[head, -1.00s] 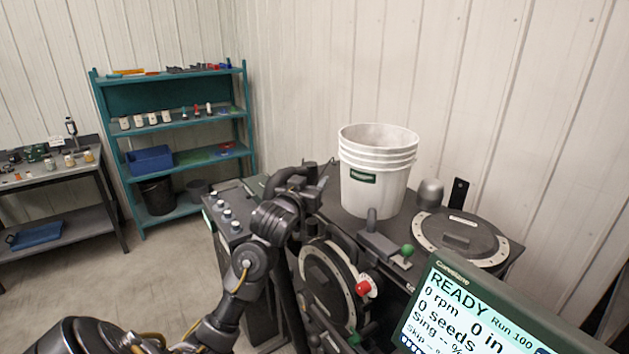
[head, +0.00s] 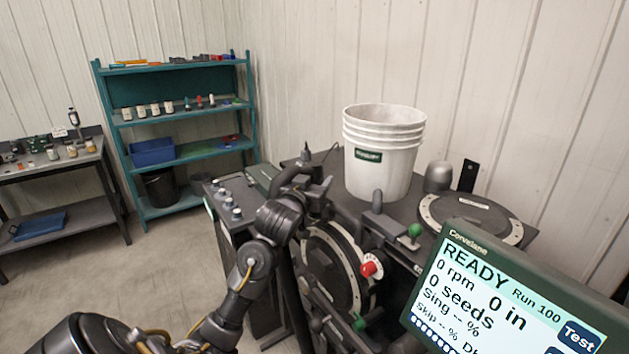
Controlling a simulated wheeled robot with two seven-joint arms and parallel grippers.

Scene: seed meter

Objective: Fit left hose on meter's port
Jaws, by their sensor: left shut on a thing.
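The meter (head: 332,268) stands on the front of the dark test stand, with a round ringed face and a red knob (head: 371,267) at its right. My left arm comes in from the lower left, and my left gripper (head: 318,192) is at the meter's upper left edge. It is shut on a dark curved piece (head: 292,172) that looks like the left hose. My wrist hides much of the hose. The port cannot be made out, so I cannot tell whether the hose touches it. My right gripper is not in view.
A white bucket (head: 383,160) stands on the stand behind the meter. A display (head: 505,295) reading READY fills the lower right. A teal shelf (head: 180,120) and a side table (head: 60,168) stand back left; floor there is clear.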

